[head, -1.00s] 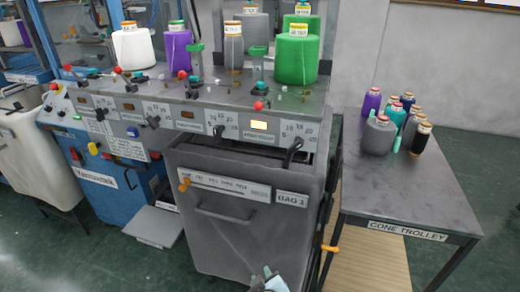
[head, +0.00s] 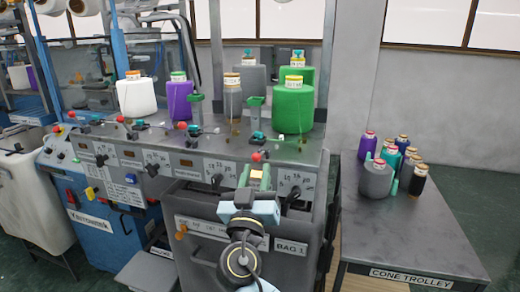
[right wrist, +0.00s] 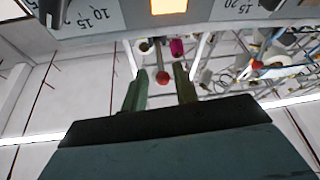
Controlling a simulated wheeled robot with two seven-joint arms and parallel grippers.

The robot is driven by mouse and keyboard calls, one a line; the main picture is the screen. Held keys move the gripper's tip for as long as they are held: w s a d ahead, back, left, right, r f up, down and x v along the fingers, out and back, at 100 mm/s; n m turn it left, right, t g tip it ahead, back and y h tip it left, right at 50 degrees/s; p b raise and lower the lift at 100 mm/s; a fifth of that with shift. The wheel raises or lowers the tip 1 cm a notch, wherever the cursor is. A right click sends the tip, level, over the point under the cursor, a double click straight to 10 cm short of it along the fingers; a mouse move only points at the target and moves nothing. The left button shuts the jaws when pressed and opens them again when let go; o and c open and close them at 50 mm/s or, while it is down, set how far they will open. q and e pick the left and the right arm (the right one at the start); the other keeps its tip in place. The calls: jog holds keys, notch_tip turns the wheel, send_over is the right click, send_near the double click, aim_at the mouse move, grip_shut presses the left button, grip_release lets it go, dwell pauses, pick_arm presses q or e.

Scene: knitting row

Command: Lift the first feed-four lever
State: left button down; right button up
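A red-knobbed lever (head: 257,156) stands at the front edge of the knitting machine's top, above the panel. In the right wrist view its red knob (right wrist: 162,77) shows between and just beyond my fingertips, apart from both. My right gripper (head: 256,178) is in front of the panel, below that knob, with its fingers pointing up. It is open and empty; its two green fingers (right wrist: 161,88) stand apart in the right wrist view. Another red knob (head: 120,118) is farther left. I cannot read any label that marks which lever is feed four. My left gripper is not in view.
Yarn cones, including a green one (head: 293,106) and a purple one (head: 179,101), stand on the machine top behind the levers. Dark panel knobs (head: 217,179) stick out beside my gripper. A bag bin (head: 195,245) is below. The cone trolley (head: 440,235) stands right.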

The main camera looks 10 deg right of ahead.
aim_at(260, 155)
jog(key=p+x, duration=0.1)
jog(key=x, duration=0.5)
jog(key=shift+c, duration=0.3)
grip_shut()
